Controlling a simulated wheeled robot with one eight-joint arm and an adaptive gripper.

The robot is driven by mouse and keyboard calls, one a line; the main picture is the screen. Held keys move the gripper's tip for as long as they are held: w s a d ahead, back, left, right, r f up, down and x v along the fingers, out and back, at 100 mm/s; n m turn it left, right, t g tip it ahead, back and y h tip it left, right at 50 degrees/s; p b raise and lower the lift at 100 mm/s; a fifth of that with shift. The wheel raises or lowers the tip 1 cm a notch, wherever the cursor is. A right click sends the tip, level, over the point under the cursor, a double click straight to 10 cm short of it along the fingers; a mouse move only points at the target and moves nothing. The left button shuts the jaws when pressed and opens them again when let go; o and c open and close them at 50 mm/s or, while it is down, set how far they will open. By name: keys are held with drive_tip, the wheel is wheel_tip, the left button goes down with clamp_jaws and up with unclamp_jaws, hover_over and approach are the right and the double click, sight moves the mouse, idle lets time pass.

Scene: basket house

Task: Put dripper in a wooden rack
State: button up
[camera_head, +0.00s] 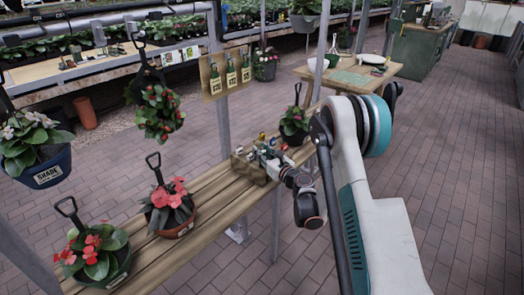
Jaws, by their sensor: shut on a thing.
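A small wooden rack (246,172) stands on the slatted wooden bench, near the middle of the view. Several small items with coloured tops show at and behind it, too small to tell apart. My gripper (268,157) reaches in from the right, with its fingers at the rack's right side and low over it. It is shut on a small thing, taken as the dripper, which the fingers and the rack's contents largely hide. I cannot tell whether the held thing is inside the rack or just above it.
Potted red-flowered plants stand along the bench (215,197), one (172,208) left of the rack and another (98,255) at the near end. A potted plant (294,122) stands just behind my gripper.

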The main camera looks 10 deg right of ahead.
drive_tip(key=shift+f, duration=0.6)
drive_tip(key=shift+f, duration=0.15)
drive_tip(key=shift+f, duration=1.35)
drive_tip(key=o, duration=0.9)
drive_tip(key=shift+c, duration=0.2)
wheel_tip(320, 180, up, 10)
drive_tip(key=shift+r, duration=0.1)
